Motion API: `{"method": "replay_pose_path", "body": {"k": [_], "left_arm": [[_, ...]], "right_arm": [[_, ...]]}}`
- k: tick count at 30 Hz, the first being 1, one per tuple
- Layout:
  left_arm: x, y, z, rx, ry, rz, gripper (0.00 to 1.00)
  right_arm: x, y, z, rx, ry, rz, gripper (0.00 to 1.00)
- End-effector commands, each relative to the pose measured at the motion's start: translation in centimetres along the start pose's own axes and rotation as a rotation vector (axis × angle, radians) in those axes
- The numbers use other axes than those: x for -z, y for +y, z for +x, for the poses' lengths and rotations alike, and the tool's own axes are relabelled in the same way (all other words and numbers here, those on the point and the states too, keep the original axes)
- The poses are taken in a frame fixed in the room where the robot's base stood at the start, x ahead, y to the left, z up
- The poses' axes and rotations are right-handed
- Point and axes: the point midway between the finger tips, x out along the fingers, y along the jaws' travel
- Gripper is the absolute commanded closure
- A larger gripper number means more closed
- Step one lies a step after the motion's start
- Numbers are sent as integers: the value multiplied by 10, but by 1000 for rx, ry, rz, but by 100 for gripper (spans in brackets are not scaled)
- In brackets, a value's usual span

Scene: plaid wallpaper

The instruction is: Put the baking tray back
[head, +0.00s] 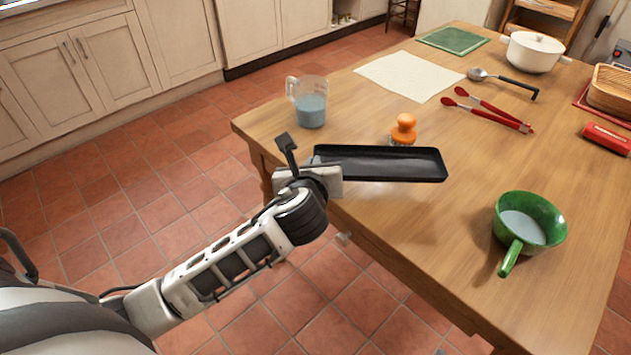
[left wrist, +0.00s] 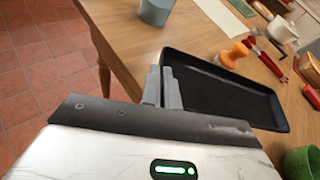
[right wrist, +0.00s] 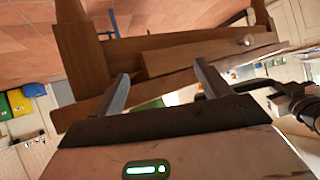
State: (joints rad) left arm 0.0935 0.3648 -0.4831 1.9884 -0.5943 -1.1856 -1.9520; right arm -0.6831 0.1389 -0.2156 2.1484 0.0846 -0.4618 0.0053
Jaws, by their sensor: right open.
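The black rectangular baking tray (head: 390,163) is held at the near left edge of the wooden table, its left end by the edge. It also shows in the left wrist view (left wrist: 222,92). My left gripper (head: 316,165) is at the tray's left end; in the left wrist view its fingers (left wrist: 166,82) are close together on the tray's rim. Whether the tray's underside touches the tabletop cannot be told. My right gripper (right wrist: 160,85) is open and empty, facing wooden furniture parts; it is not in the head view.
On the table (head: 420,225), an orange-knobbed object (head: 403,128) stands just behind the tray, and a measuring cup (head: 309,103) behind left. A green pan (head: 530,222) is at right. Red tongs (head: 490,108), a ladle (head: 505,82) and a white pot (head: 533,52) lie farther back.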

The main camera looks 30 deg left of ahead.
Motion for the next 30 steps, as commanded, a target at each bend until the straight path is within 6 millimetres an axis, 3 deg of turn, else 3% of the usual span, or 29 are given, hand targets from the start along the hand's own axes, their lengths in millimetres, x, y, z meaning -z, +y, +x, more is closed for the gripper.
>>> {"method": "replay_pose_path", "body": {"k": [3, 12, 18, 28, 30], "left_arm": [[11, 3, 22, 0, -4, -4, 100], [23, 6, 43, 1, -3, -4, 100], [48, 9, 51, 2, -2, -4, 100], [49, 10, 52, 3, -3, -3, 100], [49, 10, 52, 2, -2, -1, 78]], "right_arm": [[-2, 0, 3, 3, 9, 6, 24], [-4, -1, 4, 8, 14, 18, 24], [-6, -2, 5, 14, 20, 31, 24], [-5, -2, 3, 13, 21, 33, 24], [-5, -2, 3, 13, 21, 33, 24]]}}
